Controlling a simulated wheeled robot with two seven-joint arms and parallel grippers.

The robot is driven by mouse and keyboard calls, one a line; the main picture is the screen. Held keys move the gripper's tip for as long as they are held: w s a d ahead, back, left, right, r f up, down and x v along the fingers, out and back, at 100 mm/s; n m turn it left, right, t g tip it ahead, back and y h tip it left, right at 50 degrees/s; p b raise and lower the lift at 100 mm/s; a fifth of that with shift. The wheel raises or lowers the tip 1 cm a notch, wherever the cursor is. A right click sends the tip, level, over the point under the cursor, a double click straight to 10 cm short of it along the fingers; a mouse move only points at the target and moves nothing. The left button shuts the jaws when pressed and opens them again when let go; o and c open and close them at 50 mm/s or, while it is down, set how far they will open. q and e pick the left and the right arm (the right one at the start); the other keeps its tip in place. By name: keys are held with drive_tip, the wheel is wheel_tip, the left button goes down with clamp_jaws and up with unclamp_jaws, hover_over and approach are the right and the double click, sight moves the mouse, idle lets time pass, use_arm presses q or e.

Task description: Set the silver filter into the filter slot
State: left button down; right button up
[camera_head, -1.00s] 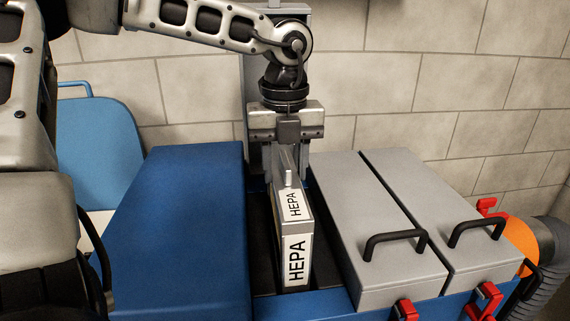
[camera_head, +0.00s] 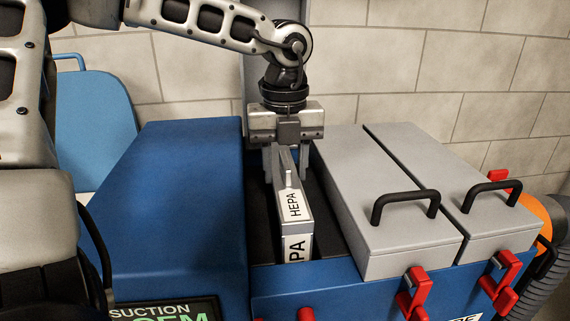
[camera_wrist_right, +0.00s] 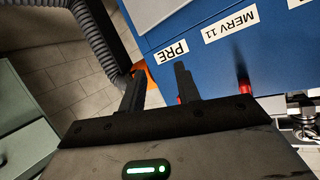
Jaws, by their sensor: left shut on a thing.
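The silver filter (camera_head: 304,224), a thin upright slab with HEPA labels, is in my left gripper (camera_head: 287,168). The gripper is shut on its upper part from above. The filter stands in the open filter slot (camera_head: 264,228), a dark bay between the blue housing and the grey lids. Its lower front, with part of the front label, is hidden behind the slot's blue front wall. I cannot tell whether its bottom touches the slot floor. My right gripper (camera_wrist_right: 159,70) is open and empty in the right wrist view, near the blue unit's labelled front.
The blue housing (camera_head: 175,190) rises left of the slot. Two grey lids (camera_head: 395,195) with black handles lie right of it. Red latches (camera_head: 415,292) stick out in front. An orange fitting and grey hose (camera_head: 540,285) are at far right.

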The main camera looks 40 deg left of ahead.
use_arm(q)
wheel_tip(320, 180, down, 2)
drive_tip(key=shift+f+b, duration=0.1)
drive_tip(key=shift+b, duration=0.7)
drive_tip(key=shift+f+b, duration=0.9)
drive_tip(key=shift+f, duration=0.3)
use_arm(e)
drive_tip(key=shift+a+r+m+t+y, duration=0.25)
drive_tip(key=shift+a+r+t+y, duration=0.15)
drive_tip(key=shift+r, duration=0.2)
drive_tip(key=shift+a+r+m+t+y, duration=0.25)
drive_tip(key=shift+r+t+y, duration=0.15)
drive_tip(key=shift+r, duration=0.15)
drive_tip(key=shift+w, duration=0.1)
use_arm(q)
drive_tip(key=c, duration=0.7)
unclamp_jaws()
drive_tip(key=shift+f, duration=0.1)
drive_tip(key=shift+c, duration=0.2)
use_arm(e)
drive_tip(key=shift+d+f, duration=0.1)
use_arm(q)
drive_tip(key=shift+s+f, duration=0.1)
